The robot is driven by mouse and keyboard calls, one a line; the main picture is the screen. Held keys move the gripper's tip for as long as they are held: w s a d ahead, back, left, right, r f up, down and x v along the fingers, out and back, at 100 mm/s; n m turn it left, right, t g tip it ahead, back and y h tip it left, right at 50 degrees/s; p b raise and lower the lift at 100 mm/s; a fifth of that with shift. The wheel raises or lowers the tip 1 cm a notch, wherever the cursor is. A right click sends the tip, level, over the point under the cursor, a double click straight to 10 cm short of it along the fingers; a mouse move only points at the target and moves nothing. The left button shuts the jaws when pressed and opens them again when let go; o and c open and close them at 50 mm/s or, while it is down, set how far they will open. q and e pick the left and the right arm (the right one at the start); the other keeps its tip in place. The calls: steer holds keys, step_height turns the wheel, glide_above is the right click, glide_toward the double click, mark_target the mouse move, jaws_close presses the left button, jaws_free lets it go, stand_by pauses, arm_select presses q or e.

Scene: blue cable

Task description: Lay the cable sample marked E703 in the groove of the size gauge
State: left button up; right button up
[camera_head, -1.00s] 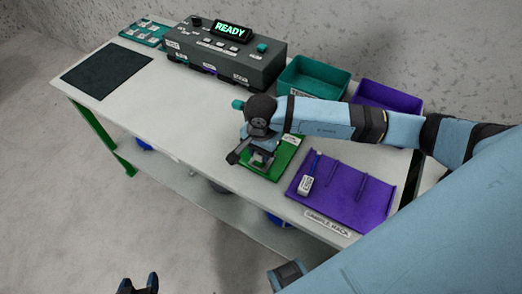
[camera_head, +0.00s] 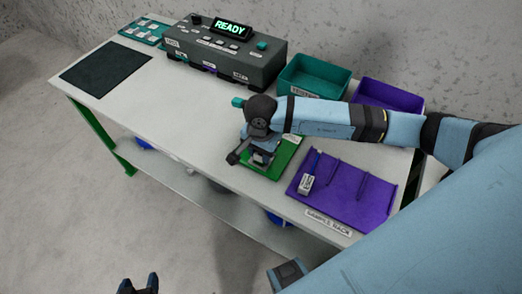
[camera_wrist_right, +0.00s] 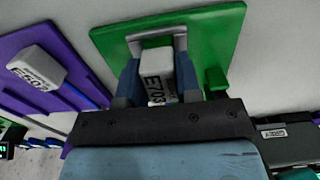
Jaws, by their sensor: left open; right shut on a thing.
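The size gauge is a green plate (camera_head: 280,157) with a grey bracket (camera_wrist_right: 153,41), near the table's front edge. My right gripper (camera_wrist_right: 158,82) is shut on the cable sample marked E703 (camera_wrist_right: 158,75). Its white tag sits between the fingers, over the green plate beside the bracket. The blue cable of this sample is hidden, so I cannot tell whether it touches the groove. In the head view my right gripper (camera_head: 262,158) is low over the gauge. My left gripper (camera_head: 138,285) is open and empty, away from the table at the bottom.
The purple sample rack (camera_head: 346,199) right of the gauge holds another white-tagged sample (camera_head: 306,181) with a blue cable. Teal (camera_head: 315,86) and purple (camera_head: 388,95) bins stand behind. A grey device (camera_head: 225,65) reads READY. A dark mat (camera_head: 105,70) lies left; the table's middle is clear.

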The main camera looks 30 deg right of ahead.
steer(key=shift+f+b, duration=0.65)
steer(key=shift+f, duration=0.1)
stand_by(0.4)
steer(key=o, duration=1)
steer(key=shift+r, duration=0.1)
steer(key=shift+r+p, duration=0.7)
steer(key=shift+r, duration=0.45)
steer(key=shift+r+p, duration=0.85)
steer(key=shift+r, duration=0.9)
steer(key=shift+r+p, duration=0.5)
steer(key=shift+r, duration=0.5)
